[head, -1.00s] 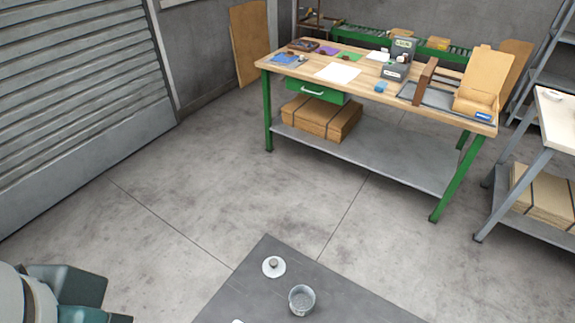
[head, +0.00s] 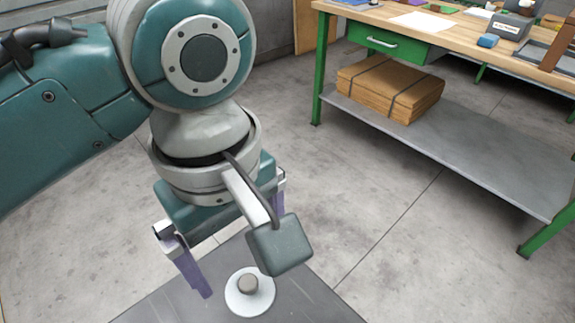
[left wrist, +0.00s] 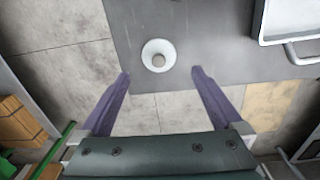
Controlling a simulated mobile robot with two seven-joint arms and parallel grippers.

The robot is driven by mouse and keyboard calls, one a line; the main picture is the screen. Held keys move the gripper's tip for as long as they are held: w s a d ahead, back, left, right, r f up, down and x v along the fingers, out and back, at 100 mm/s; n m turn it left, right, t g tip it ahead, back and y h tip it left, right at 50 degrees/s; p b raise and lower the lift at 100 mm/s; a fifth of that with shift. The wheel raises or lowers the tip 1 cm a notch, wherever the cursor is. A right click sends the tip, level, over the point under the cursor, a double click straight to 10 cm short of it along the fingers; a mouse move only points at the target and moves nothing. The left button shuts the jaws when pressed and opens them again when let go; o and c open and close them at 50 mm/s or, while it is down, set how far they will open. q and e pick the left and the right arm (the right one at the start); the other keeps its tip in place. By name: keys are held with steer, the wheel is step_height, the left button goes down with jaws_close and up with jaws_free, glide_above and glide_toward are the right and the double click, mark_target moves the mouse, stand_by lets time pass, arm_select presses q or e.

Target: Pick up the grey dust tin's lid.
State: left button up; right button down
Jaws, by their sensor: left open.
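The lid (head: 262,303) is a pale round disc with a brownish-grey knob. It lies flat on the dark grey top (head: 302,300), near its edge, and shows in the left wrist view (left wrist: 148,47) too. My left gripper (left wrist: 161,74) is open and empty. Its two purple fingers are spread, and in the left wrist view the lid appears just beyond and between the tips. In the head view one finger is beside the lid on its left; the other is mostly hidden by my wrist camera. The tin's body is not visible now. My right gripper is not in view.
A light tray-like thing (left wrist: 262,30) with a handle shows at the right of the left wrist view. A workbench with a green drawer (head: 385,42) stands beyond, with strapped cardboard (head: 385,90) on its lower shelf (head: 455,150). Bare concrete floor lies between.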

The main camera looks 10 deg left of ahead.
arm_select(q)
steer(key=shift+w+f, duration=0.3)
steer(key=shift+f, duration=0.35)
steer(key=b, duration=0.2)
glide_above(248, 282)
steer(key=f, duration=0.4)
steer(key=shift+s+d+f, duration=0.1)
steer(key=shift+s+d, duration=0.05)
steer(key=shift+s, duration=0.25)
steer(key=f, duration=0.1)
steer(key=f+b, duration=0.1)
steer(key=f, duration=0.1)
steer(key=f+b, duration=0.1)
steer(key=shift+w+a+f, duration=0.2)
steer(key=shift+w+f, duration=0.1)
steer(key=shift+w, duration=0.05)
steer(key=shift+f, duration=0.35)
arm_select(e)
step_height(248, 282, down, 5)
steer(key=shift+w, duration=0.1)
arm_select(q)
steer(key=c, duration=1.1)
